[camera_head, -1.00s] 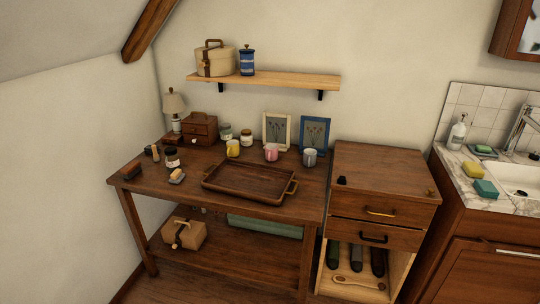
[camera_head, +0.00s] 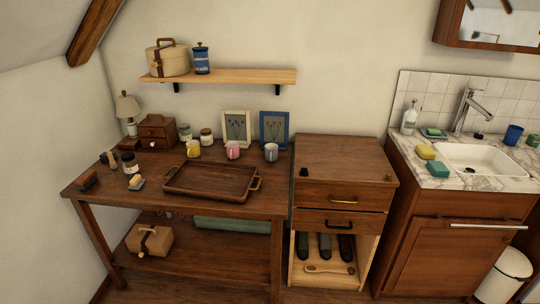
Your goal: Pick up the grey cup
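The grey cup (camera_head: 271,152) stands upright near the back right corner of the wooden table (camera_head: 222,210), in front of the blue picture frame (camera_head: 274,129). A pink cup (camera_head: 233,150) and a yellow cup (camera_head: 193,149) stand to its left in a loose row. The wooden tray (camera_head: 211,182) lies in front of the cups. Neither of my grippers shows in the head view.
A drawer cabinet (camera_head: 343,170) stands just right of the table, with a small black object on top. A shelf (camera_head: 219,77) hangs above. Farther right are a sink (camera_head: 482,158) and a white bin (camera_head: 505,274). Jars and brushes occupy the table's left side.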

